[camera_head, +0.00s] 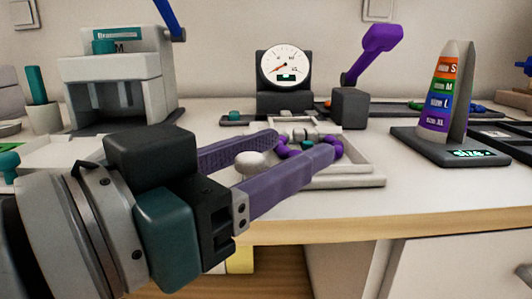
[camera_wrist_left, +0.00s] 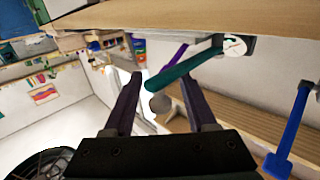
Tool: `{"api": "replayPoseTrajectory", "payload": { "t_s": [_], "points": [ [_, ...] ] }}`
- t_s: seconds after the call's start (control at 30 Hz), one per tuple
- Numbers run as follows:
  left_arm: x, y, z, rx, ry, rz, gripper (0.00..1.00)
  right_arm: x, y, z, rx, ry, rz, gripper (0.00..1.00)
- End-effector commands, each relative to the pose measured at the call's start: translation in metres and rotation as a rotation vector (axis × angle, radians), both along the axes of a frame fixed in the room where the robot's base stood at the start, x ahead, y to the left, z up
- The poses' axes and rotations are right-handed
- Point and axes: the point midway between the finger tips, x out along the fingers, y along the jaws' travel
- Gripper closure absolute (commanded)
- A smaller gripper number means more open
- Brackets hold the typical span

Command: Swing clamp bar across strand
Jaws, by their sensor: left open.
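My left gripper (camera_head: 304,144) reaches in from the left over the white tray (camera_head: 355,182), with its two purple fingers apart. Purple beads (camera_head: 283,149), which look like part of a strand, show around the fingertips in the tray; the fingers hide much of them. A white rounded knob (camera_head: 250,163) shows between the fingers. A purple bar (camera_head: 374,50) stands raised and tilted on a dark block (camera_head: 349,108), behind the tray and apart from my gripper; I cannot tell whether it is the clamp bar. In the left wrist view, the open fingers (camera_wrist_left: 160,78) have a teal bar (camera_wrist_left: 182,70) beyond them.
A dial gauge (camera_head: 285,68) stands at the back centre. A grey press with a blue lever (camera_head: 170,20) is at the back left. A striped size cone (camera_head: 439,95) stands on a dark base at the right. The table's front edge (camera_head: 350,229) is clear.

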Motion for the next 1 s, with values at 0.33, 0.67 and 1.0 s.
{"api": "replayPoseTrajectory", "payload": {
  "t_s": [0.33,0.67,1.0],
  "points": [
    [-0.0001,0.0004,0.0000,0.000,0.000,0.000,0.67,0.0001,0.0000,0.0001,0.000,0.000,0.001,0.69],
    [-0.0002,0.0005,-0.0001,0.000,0.000,0.000,1.00,0.0000,0.0000,0.0000,0.000,0.001,0.001,0.69],
    [-0.0002,0.0005,-0.0001,0.000,0.000,0.001,1.00,0.0000,-0.0001,-0.0001,0.000,0.001,0.001,0.69]
  ]
}}
